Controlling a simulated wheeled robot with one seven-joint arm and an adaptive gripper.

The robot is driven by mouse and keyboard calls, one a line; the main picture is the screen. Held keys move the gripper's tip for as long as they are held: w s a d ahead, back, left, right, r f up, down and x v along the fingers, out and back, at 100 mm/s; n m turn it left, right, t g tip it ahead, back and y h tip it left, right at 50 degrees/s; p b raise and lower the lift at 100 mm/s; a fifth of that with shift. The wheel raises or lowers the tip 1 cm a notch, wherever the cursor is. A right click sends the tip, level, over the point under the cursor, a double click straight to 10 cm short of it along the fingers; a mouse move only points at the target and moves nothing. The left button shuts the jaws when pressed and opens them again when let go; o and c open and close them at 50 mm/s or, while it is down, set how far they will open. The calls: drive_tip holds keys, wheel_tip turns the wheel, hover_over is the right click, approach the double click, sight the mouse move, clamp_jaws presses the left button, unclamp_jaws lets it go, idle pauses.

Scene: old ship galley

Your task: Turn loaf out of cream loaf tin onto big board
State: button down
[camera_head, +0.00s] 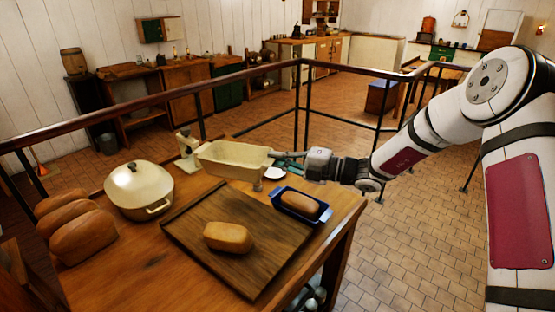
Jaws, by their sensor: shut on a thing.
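The cream loaf tin (232,165) is held in the air above the far edge of the big board. My gripper (275,158) is shut on the tin's right end. The tin looks roughly level, and I cannot see anything standing above its rim. The big board (191,228) is dark wood and lies flat on the table. A golden loaf (228,237) lies on the front middle of the board, apart from the tin.
A blue tin (288,213) with a loaf (300,204) in it stands at the board's right side. A cream lidded pot (139,190) and several loaves (83,237) stand at left. A cream scale-like object (187,147) stands behind. A dark railing (237,86) runs behind the table (135,262).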

drive_tip(key=w+d+f+m+t+h+b, duration=0.1)
drive_tip(key=w+d+f+t+b, duration=0.1)
drive_tip(key=w+d+f+b, duration=0.55)
drive_tip(key=w+d+f+m+t+h+b, duration=0.1)
drive_tip(key=w+d+f+m+t+b, duration=0.2)
drive_tip(key=d, duration=0.7)
drive_tip(key=w+d+f+t+h+b, duration=0.1)
drive_tip(key=w+d+f+b, duration=0.45)
drive_tip(key=d, duration=0.35)
drive_tip(key=shift+w+f+b, duration=0.15)
drive_tip(key=shift+f+b, duration=1)
drive_tip(key=shift+f, duration=0.5)
drive_tip(key=shift+w+f+b, duration=0.15)
drive_tip(key=shift+f+b, duration=1)
drive_tip(key=shift+f, duration=0.5)
